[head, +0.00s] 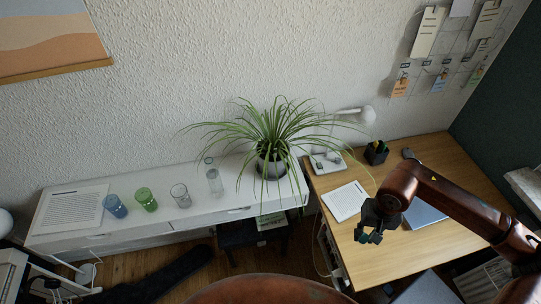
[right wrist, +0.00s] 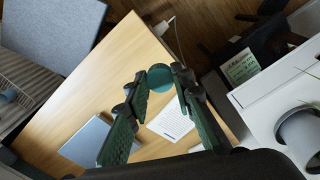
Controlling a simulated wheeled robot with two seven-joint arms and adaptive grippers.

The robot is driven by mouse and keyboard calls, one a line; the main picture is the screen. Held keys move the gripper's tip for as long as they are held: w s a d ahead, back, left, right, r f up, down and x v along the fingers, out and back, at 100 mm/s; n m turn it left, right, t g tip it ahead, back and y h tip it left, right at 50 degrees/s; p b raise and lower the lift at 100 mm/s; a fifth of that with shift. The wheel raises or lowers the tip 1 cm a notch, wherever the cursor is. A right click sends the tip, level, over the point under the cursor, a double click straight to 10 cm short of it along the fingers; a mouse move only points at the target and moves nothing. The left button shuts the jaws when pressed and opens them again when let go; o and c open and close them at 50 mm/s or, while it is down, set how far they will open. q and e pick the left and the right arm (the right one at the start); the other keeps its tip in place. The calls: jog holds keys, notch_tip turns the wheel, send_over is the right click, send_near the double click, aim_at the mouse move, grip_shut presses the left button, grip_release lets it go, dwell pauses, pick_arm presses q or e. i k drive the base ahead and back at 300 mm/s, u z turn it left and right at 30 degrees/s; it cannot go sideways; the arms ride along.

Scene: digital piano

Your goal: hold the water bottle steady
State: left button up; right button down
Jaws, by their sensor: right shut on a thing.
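My right gripper (head: 369,234) is over the left part of the wooden desk, its fingers pointing down. In the right wrist view its two green-padded fingers (right wrist: 168,80) are closed on a small teal round thing (right wrist: 163,78) between their tips. Only its round end shows, so I cannot tell whether it is the water bottle. A clear bottle-shaped vessel (head: 214,180) stands upright on the white shelf, well apart from the gripper. My left gripper is not in view.
Blue (head: 116,207), green (head: 147,200) and clear (head: 181,195) glasses stand on the white shelf (head: 230,208) with a potted plant (head: 272,140). The wooden desk (head: 365,270) holds a paper sheet (head: 344,200), a laptop-like grey slab (head: 425,214) and a pen holder (head: 376,154).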

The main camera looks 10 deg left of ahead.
aim_at(216, 188)
jog(key=i, duration=0.2)
jog(key=u, duration=0.9)
